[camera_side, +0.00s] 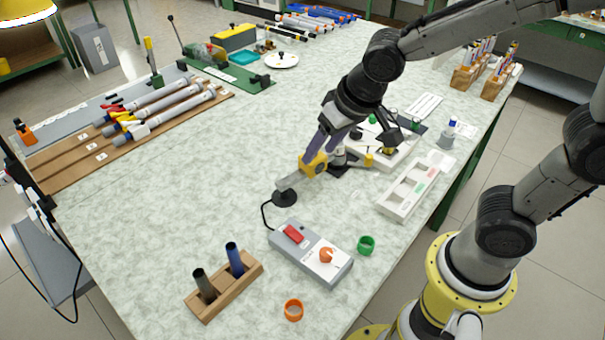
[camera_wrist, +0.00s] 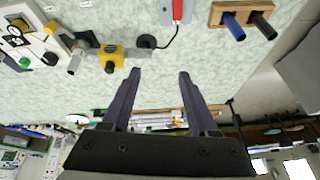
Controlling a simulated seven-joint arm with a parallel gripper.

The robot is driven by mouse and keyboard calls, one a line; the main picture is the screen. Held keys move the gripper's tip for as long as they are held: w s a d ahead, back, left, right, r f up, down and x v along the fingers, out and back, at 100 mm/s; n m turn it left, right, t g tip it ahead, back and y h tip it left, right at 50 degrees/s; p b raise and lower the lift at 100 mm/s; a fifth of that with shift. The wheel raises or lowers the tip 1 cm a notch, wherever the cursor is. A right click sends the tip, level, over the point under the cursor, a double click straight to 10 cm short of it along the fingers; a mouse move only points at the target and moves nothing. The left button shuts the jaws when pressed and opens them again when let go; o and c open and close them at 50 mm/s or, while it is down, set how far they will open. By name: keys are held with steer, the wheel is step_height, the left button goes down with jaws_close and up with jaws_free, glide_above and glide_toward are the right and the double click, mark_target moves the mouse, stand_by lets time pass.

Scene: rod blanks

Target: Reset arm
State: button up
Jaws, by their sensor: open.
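My gripper (camera_side: 319,146) hangs over the middle of the pale green table. In the side view its dark fingers overlap a yellow block (camera_side: 315,163) on a small grey fixture; contact cannot be told from there. In the wrist view my gripper (camera_wrist: 160,73) shows two parted fingers with nothing between them. There the yellow block (camera_wrist: 111,57) lies beyond the left fingertip, apart from it.
A grey control box (camera_side: 310,255) with a red switch stands in front, cabled to a black disc (camera_side: 285,198). Nearby are a wooden two-tube holder (camera_side: 245,268), green ring (camera_side: 367,246), orange ring (camera_side: 293,310) and white compartment tray (camera_side: 405,203). The left-centre table is clear.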

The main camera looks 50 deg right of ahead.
steer(key=s+d+r+t, duration=0.2)
steer(key=s+d+r, duration=0.4)
steer(key=s+r, duration=0.15)
steer(key=s+f+n+g, duration=0.1)
steer(key=s+f+n, duration=0.1)
steer(key=s, duration=0.6)
steer(key=shift+s+d+f, duration=0.2)
steer(key=shift+d, duration=0.05)
